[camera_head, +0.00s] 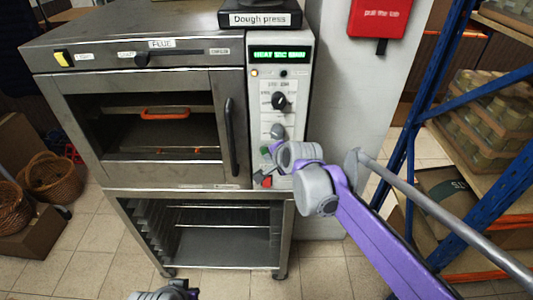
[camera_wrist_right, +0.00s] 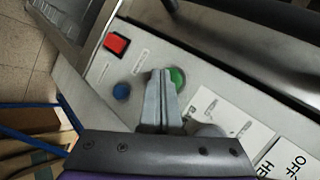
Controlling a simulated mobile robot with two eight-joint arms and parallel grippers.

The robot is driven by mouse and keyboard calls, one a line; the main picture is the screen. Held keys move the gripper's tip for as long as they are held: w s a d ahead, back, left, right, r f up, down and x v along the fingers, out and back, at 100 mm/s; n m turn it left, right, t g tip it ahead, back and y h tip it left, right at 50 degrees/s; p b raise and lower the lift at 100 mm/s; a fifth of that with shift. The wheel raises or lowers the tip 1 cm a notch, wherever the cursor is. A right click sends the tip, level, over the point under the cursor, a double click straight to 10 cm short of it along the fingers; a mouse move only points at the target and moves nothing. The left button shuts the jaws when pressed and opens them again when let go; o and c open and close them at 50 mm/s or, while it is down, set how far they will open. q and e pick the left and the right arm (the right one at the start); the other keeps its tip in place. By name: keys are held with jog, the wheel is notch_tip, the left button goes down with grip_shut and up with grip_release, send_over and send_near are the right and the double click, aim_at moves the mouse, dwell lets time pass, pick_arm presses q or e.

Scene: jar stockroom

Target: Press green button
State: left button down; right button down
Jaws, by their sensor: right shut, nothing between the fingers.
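The green button (camera_wrist_right: 177,76) is a round button on the oven's control panel (camera_wrist_right: 205,75). In the head view a bit of the green button (camera_head: 264,150) shows low on the panel, beside my right gripper (camera_head: 270,154). In the right wrist view my right gripper (camera_wrist_right: 160,72) is shut and empty. Its fingertips overlap the edge of the green button in the picture; I cannot tell whether they touch it. Part of my left arm's end (camera_head: 165,293) shows at the bottom edge of the head view; its fingers cannot be made out.
Knobs (camera_head: 280,101) are higher up. The oven door handle (camera_head: 230,122) is left of the panel. A blue shelf rack (camera_head: 413,125) stands at the right.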

jog(key=shift+s, duration=0.6)
jog(key=shift+s, duration=2.5)
jog(key=s+d+f+n+g+h, duration=0.1)
jog(key=s+d+f+n, duration=0.2)
jog(key=s, duration=0.6)
jog(key=s+d+f+n+g+h, duration=0.1)
jog(key=s+d+f+n, duration=0.3)
jog(key=s+d, duration=0.4)
jog(key=s+d+f+n+g+h, duration=0.1)
jog(key=s+d+f+n, duration=0.3)
jog(key=s, duration=0.6)
jog(key=shift+d+f+g+h, duration=0.35)
jog(key=shift+d+f, duration=0.25)
jog(key=shift+d, duration=0.35)
